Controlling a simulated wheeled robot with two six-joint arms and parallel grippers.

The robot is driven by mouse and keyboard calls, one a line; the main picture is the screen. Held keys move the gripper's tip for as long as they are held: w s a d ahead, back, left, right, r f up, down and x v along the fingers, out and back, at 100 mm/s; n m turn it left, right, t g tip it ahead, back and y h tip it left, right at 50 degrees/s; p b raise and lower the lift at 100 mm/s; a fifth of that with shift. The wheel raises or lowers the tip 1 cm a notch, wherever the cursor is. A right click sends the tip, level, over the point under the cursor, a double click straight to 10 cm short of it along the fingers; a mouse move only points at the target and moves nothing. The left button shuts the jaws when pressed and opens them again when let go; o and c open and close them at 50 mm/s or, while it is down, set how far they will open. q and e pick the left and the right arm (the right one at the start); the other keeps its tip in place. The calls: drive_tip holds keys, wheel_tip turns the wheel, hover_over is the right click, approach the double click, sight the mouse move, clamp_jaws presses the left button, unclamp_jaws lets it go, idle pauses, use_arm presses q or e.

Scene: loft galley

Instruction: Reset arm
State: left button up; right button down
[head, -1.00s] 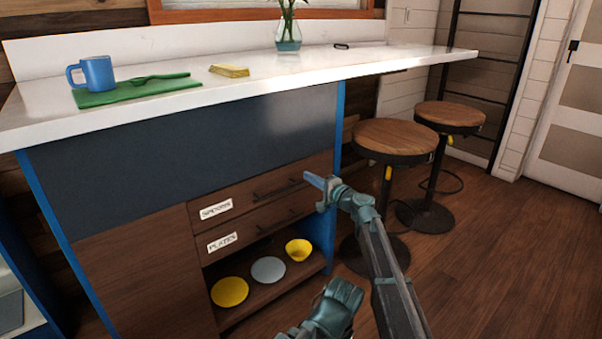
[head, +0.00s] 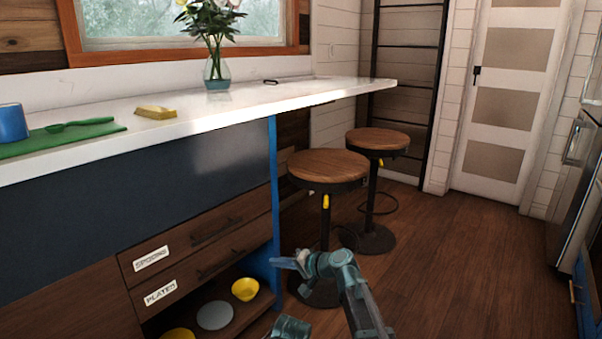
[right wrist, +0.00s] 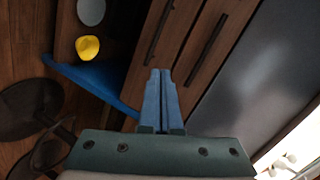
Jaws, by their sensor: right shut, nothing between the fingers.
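My right gripper (head: 288,262) is low in the head view, in front of the cabinet's blue end panel and the nearer stool. In the right wrist view its two blue fingers (right wrist: 160,98) are together with nothing between them. They point toward the brown drawers (right wrist: 185,45) and appear apart from them. My right arm reaches up from the bottom of the head view. My left gripper cannot be made out.
The white counter (head: 240,108) holds a blue mug (head: 12,123), green mat (head: 25,148), yellow sponge (head: 156,112) and flower vase (head: 217,72). A yellow bowl (head: 245,289) sits on the open shelf. Two stools (head: 328,168) stand right of the cabinet. Wood floor (head: 460,260) is clear at right.

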drive_tip(key=s+d+f+n+g+h, duration=0.1)
drive_tip(key=s+d+f+g+h, duration=0.1)
drive_tip(key=s+d+f+h, duration=0.45)
drive_tip(key=s+d+f+n+g+h, duration=0.1)
drive_tip(key=s+d+f+g, duration=0.15)
drive_tip(key=s+d, duration=0.8)
drive_tip(key=s+d+f+n+g+h, duration=0.1)
drive_tip(key=s+d+f+g+h, duration=0.1)
drive_tip(key=s+d+f+h, duration=0.45)
drive_tip(key=s+a+r+n+p, duration=0.2)
drive_tip(key=s+a+r+n, duration=0.2)
drive_tip(key=s+a, duration=0.4)
wheel_tip(320, 180, up, 38)
drive_tip(key=p, duration=3.8)
drive_tip(key=shift+w+f+g+y, duration=0.2)
drive_tip(key=shift+w+g+y, duration=0.05)
drive_tip(key=shift+g+y, duration=0.15)
